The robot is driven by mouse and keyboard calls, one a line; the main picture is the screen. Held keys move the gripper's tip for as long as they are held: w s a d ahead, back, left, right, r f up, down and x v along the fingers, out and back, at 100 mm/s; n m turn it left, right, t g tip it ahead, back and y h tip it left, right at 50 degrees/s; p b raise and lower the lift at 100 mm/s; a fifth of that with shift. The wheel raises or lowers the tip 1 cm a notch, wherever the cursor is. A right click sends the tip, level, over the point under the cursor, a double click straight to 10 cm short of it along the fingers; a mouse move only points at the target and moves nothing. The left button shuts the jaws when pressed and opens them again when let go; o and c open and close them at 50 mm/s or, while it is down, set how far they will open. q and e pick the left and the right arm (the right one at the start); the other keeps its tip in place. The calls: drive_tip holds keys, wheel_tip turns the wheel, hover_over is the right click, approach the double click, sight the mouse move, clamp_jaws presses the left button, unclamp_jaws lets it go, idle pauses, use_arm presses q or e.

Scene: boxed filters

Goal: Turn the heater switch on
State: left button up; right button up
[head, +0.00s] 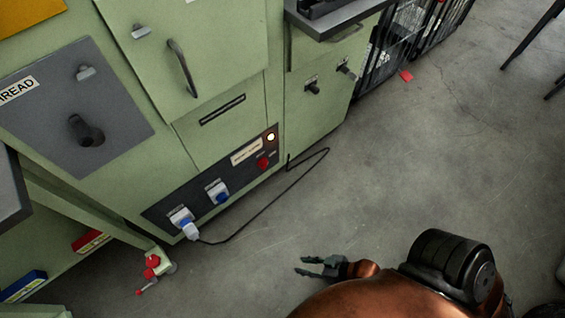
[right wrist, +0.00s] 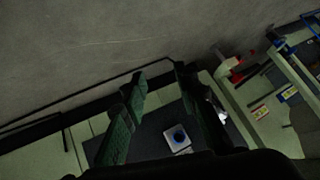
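A green machine cabinet (head: 225,130) fills the left of the head view. Low on it is a dark panel (head: 160,214) with a red switch (head: 263,162), a lit round lamp (head: 270,137) and blue-and-white sockets. The labels are too small to read, so I cannot tell which control is the heater switch. My right gripper (head: 304,266) is open and empty over the floor, apart from the panel. My left gripper is not in view.
A black cable (head: 270,205) runs from a plug (head: 188,229) in the left socket across the floor. Dark knobs (head: 312,87) sit on the cabinet's right part. A red-and-white valve-like fitting (head: 153,266) stands low at left. The grey floor (head: 430,160) at right is mostly clear.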

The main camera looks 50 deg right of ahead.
drive_tip(key=w+d+f+m+t, duration=0.15)
drive_tip(key=w+d+t, duration=0.25)
drive_tip(key=w, duration=0.8)
drive_tip(key=m+t+h+p, duration=0.1)
drive_tip(key=m+t+h, duration=0.4)
drive_tip(key=m+h, duration=0.2)
approach(266, 166)
drive_tip(key=w, duration=0.2)
use_arm(q)
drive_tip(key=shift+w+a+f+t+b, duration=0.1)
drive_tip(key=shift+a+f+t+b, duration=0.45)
drive_tip(key=shift+b, duration=0.65)
use_arm(e)
drive_tip(key=shift+w+d+f, duration=0.1)
drive_tip(key=shift+w+d, duration=0.25)
drive_tip(key=shift+w, duration=0.85)
drive_tip(key=shift+w+d, duration=0.3)
drive_tip(key=shift+w, duration=0.9)
drive_tip(key=shift+w+d+f, duration=0.1)
drive_tip(key=shift+w+d, duration=0.25)
drive_tip(key=shift+w, duration=0.85)
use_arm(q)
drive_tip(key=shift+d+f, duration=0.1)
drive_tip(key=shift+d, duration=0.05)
use_arm(e)
drive_tip(key=shift+r, duration=0.1)
clamp_jaws()
